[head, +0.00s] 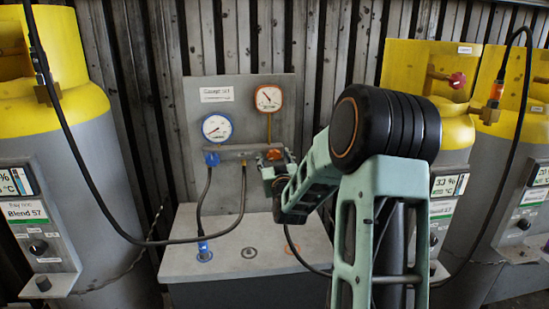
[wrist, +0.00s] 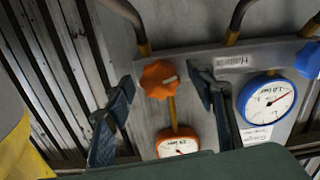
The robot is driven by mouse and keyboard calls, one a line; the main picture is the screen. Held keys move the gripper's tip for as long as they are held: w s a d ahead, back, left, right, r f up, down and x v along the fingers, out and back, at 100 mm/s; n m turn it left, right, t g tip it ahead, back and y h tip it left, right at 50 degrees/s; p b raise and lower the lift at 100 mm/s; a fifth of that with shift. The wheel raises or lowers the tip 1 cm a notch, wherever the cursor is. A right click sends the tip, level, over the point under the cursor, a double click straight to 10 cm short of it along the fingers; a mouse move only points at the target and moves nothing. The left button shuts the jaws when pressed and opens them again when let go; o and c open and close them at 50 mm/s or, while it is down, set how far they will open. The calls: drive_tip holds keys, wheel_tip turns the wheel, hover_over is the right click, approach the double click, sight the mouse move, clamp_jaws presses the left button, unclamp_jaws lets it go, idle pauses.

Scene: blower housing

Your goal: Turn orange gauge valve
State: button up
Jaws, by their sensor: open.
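The orange gauge valve is an orange lobed knob (head: 274,154) on the manifold, below the orange-rimmed gauge (head: 268,98). In the wrist view, which is upside down, the knob (wrist: 159,79) lies between the two dark fingers of my gripper (wrist: 163,83), with the orange gauge (wrist: 178,143) below it. My gripper is open, with a visible gap on each side of the knob. Whether the fingertips reach around it in depth I cannot tell. In the head view my gripper (head: 277,172) is at the knob and partly covers it.
A blue gauge (head: 217,128) and blue knob (head: 212,159) are to the left on the same panel (head: 285,88). Hoses hang from the manifold above a grey bench (head: 185,262). Yellow-topped cylinders (head: 75,105) stand on both sides. A black hose (head: 95,205) crosses on the left.

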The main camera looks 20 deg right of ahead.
drive_tip(key=shift+c, duration=0.4)
drive_tip(key=c, duration=1.1)
